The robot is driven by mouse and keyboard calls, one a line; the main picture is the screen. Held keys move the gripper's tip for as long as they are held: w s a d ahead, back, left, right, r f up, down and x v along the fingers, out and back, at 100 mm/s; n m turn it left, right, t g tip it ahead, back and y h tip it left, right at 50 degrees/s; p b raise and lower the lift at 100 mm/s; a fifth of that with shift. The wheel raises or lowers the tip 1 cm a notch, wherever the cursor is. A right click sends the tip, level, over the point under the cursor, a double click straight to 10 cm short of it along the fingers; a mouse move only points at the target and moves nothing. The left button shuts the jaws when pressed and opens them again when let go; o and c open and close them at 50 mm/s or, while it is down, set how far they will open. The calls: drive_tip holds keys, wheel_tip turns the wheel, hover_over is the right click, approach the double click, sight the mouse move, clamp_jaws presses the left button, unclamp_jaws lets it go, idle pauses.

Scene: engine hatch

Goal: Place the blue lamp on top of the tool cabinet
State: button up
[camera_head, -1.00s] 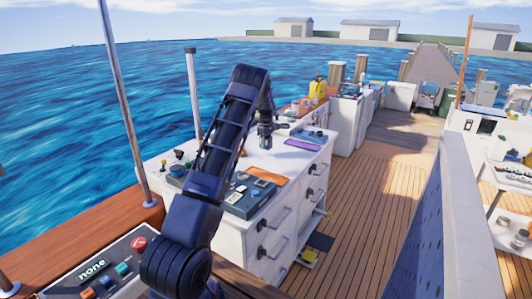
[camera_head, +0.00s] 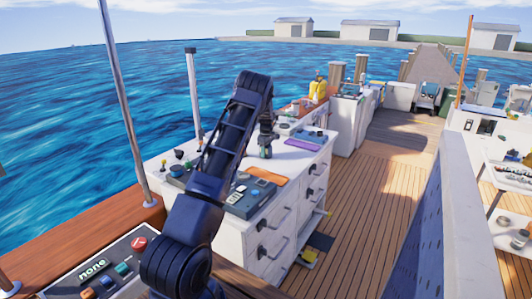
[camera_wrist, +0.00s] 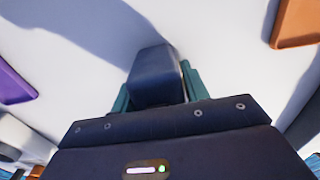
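A dark blue, block-shaped thing, which looks like the blue lamp (camera_wrist: 155,75), sits between the teal fingers of my gripper (camera_wrist: 157,92) in the wrist view. The fingers touch it on both sides. In the head view my gripper (camera_head: 265,150) points down, low over the white top of the tool cabinet (camera_head: 292,232), between an orange tray and a purple tray. The lamp is too small to make out there. I cannot tell whether its lower end touches the cabinet top.
The orange tray (camera_head: 267,175) and purple tray (camera_head: 302,145) lie either side of my gripper. A dark panel (camera_head: 247,198) with small items lies at the front of the top. Small knobs (camera_head: 178,154) stand at the left. White surface around my gripper is bare.

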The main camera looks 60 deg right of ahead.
drive_tip(key=shift+o, duration=1.3)
drive_tip(key=shift+r, duration=0.15)
wheel_tip(320, 180, up, 12)
